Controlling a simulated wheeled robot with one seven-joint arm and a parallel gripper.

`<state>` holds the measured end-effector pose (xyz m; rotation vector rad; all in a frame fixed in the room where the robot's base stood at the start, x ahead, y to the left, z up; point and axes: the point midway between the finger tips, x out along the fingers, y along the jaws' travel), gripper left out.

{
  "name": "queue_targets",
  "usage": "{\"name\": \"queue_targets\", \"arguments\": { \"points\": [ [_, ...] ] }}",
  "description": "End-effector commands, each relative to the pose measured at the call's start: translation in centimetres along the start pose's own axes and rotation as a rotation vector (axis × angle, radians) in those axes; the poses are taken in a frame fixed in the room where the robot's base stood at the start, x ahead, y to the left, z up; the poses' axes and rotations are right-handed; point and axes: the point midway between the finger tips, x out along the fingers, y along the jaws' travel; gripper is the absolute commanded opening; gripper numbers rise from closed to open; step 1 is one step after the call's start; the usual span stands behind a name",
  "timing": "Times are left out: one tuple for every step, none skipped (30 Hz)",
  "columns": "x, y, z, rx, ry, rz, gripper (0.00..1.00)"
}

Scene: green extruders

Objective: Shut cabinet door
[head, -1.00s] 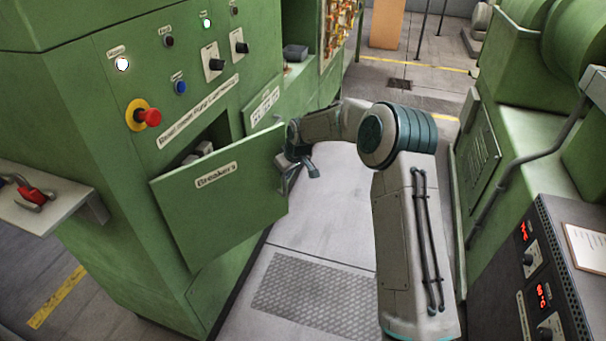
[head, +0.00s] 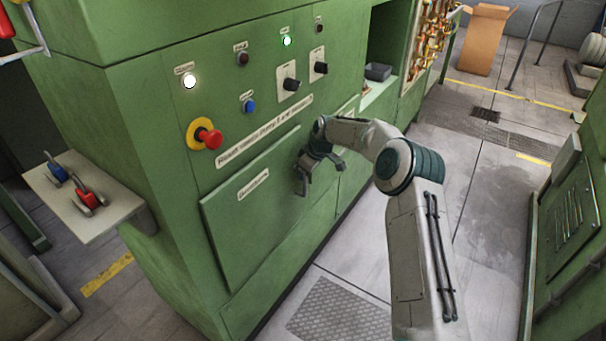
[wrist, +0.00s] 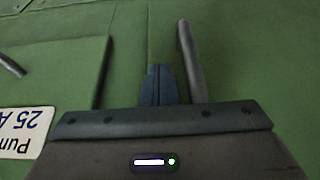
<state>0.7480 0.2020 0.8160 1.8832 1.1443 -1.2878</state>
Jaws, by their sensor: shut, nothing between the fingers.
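The green cabinet door (head: 250,205), with a white label reading roughly "Breakers", sits nearly flat against the front of the green cabinet (head: 130,110). I cannot tell whether a thin gap is left at its edge. My gripper (head: 303,186) is at the door's right edge in the head view. In the wrist view my gripper (wrist: 160,85) is shut and empty, its fingers together, close to a green panel. A grey bar (wrist: 190,60) stands just right of the fingers. The inside of the cabinet is hidden.
A red emergency button (head: 210,138) and knobs stick out above the door. A shelf with red and blue levers (head: 85,200) juts out at the left. Green machinery (head: 570,225) stands at the right. The floor (head: 470,190) between is clear.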

Motion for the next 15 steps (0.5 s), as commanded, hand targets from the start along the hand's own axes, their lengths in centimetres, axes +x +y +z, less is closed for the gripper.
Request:
{"name": "queue_targets", "arguments": {
  "points": [
    [-0.25,0.15,-0.61,-0.002,0.015,0.008,0.00],
    [-0.28,0.17,-0.64,-0.002,0.016,0.009,0.00],
    [-0.30,0.18,-0.70,-0.003,0.017,0.009,0.00],
    [-0.32,0.19,-0.74,-0.003,0.018,0.010,0.00],
    [-0.34,0.19,-0.78,-0.003,0.019,0.010,0.00],
    [-0.36,0.18,-0.85,-0.003,0.020,0.011,0.00],
    [-0.38,0.17,-0.89,-0.004,0.021,0.012,0.00],
    [-0.40,0.17,-0.93,-0.004,0.022,0.012,0.00],
    [-0.42,0.14,-0.99,-0.004,0.023,0.012,0.00],
    [-0.43,0.12,-1.02,-0.004,0.023,0.012,0.00],
    [-0.43,0.09,-1.06,-0.005,0.023,0.012,0.00],
    [-0.44,0.06,-1.11,-0.005,0.023,0.011,0.00],
    [-0.45,0.04,-1.12,-0.005,0.024,0.011,0.00],
    [-0.47,0.04,-1.11,-0.006,0.024,0.011,0.00],
    [-0.47,-0.04,-1.10,-0.007,0.024,0.011,0.00]
  ]
}}
